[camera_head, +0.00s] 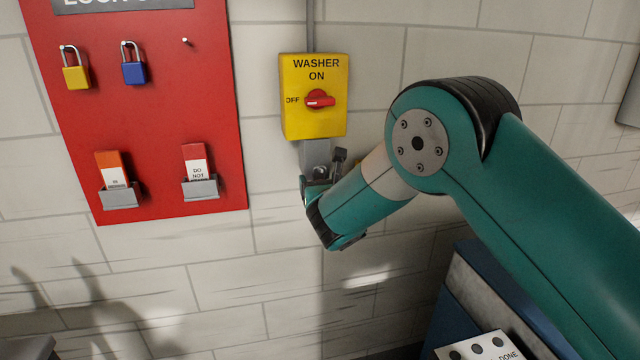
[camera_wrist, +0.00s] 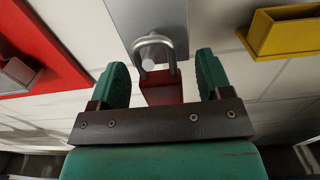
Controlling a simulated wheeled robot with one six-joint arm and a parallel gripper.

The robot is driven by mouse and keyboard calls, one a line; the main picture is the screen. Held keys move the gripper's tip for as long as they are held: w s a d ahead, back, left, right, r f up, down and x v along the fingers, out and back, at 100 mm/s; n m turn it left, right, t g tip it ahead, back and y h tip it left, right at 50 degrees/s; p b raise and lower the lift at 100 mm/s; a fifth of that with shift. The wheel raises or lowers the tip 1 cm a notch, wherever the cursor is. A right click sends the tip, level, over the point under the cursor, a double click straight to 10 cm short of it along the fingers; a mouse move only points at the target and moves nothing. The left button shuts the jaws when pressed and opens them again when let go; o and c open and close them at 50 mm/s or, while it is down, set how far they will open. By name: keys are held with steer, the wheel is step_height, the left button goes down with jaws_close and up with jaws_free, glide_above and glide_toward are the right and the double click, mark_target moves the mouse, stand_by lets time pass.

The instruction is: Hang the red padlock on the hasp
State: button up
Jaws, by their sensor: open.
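The red padlock (camera_wrist: 161,90) hangs in the wrist view with its silver shackle up, at the lower end of a grey metal plate. The shackle loops around a grey round part of the hasp (camera_wrist: 147,62). My gripper (camera_wrist: 162,65) is open, with one green finger on each side of the padlock and a visible gap to each. In the head view the hasp plate (camera_head: 315,153) shows below the yellow washer switch box (camera_head: 314,125). My wrist hides the padlock there.
A red lockout board (camera_head: 150,130) at left holds a yellow padlock (camera_head: 75,75), a blue padlock (camera_head: 134,72), an empty peg (camera_head: 185,41) and two tag holders. A yellow tray (camera_wrist: 285,33) is at right in the wrist view. A blue cabinet stands lower right.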

steer(key=shift+s, duration=0.1)
steer(key=s+d+b, duration=0.3)
steer(key=s+b, duration=0.5)
steer(key=s, duration=0.8)
steer(key=s+d+f+m+g+h+p, duration=0.1)
steer(key=s+d+f+m+g+h, duration=0.2)
steer(key=d+m, duration=0.5)
steer(key=s+d+m+g+h, duration=0.15)
steer(key=d+m+g, duration=0.3)
steer(key=m, duration=0.75)
steer(key=s+a+r+m+g+y, duration=0.1)
steer(key=s+m+g, duration=0.4)
steer(key=s, duration=0.6)
steer(key=s+a+r+m+g+y+p, duration=0.1)
steer(key=s+a+r+m+g+y, duration=0.1)
steer(key=s, duration=1)
steer(key=r+m+g+y, duration=0.1)
steer(key=m+g+y, duration=0.1)
steer(key=m+g, duration=0.1)
steer(key=shift+s+m, duration=0.3)
steer(key=shift+m, duration=0.3)
